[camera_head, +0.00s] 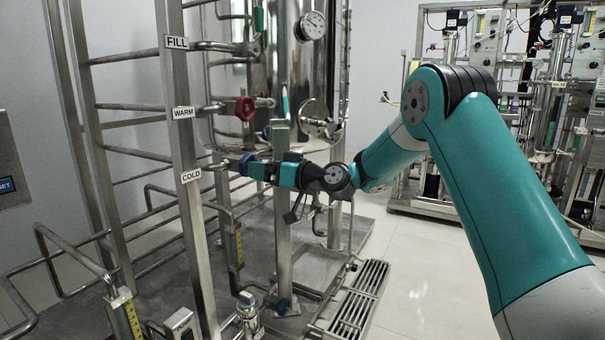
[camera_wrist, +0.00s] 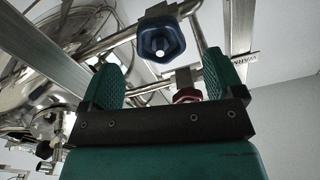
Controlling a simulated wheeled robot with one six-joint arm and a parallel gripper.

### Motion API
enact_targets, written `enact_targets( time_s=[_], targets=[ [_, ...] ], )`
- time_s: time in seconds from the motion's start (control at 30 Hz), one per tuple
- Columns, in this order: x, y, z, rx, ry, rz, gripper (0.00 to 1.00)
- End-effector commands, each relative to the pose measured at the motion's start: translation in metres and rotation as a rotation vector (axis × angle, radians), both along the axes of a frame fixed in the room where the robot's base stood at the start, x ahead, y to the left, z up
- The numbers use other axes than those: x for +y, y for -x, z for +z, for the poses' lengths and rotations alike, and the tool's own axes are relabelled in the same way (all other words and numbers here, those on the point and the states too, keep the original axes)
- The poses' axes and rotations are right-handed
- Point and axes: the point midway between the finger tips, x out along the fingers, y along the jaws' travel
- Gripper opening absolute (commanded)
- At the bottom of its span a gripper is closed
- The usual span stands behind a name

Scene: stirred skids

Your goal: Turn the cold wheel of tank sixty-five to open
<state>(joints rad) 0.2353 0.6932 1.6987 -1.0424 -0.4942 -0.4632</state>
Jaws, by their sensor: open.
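The blue hexagonal wheel (camera_head: 244,163) sits on the pipe beside the COLD label (camera_head: 190,176), partly hidden by my gripper (camera_head: 257,169) in the head view. In the wrist view the blue wheel (camera_wrist: 161,40) is ahead of my gripper (camera_wrist: 160,62), roughly centred between its two teal fingers. The fingers are apart with a gap on each side of the wheel. I cannot tell how deep the wheel sits between the fingertips. The steel tank (camera_head: 300,75) stands behind. No tank number is readable.
A red wheel (camera_head: 245,108) by the WARM label (camera_head: 183,112) is above the blue one; it also shows in the wrist view (camera_wrist: 187,95). A steel post (camera_head: 282,225) stands close by my gripper. Pipes and a gauge (camera_head: 311,26) surround the tank. Open floor (camera_head: 405,260) lies right.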

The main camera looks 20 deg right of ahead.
Motion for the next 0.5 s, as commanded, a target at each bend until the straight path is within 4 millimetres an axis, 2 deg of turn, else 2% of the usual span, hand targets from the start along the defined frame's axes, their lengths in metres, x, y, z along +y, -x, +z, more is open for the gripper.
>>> enact_targets(
  time_s=[0.03, 0.3, 0.5],
  targets=[
    [-0.010, 0.011, 0.001, 0.005, -0.001, -0.004, 0.87],
    [-0.048, 0.063, 0.000, 0.003, -0.001, -0.005, 0.87],
    [-0.064, 0.086, 0.000, 0.002, -0.001, -0.002, 0.87]
  ],
)
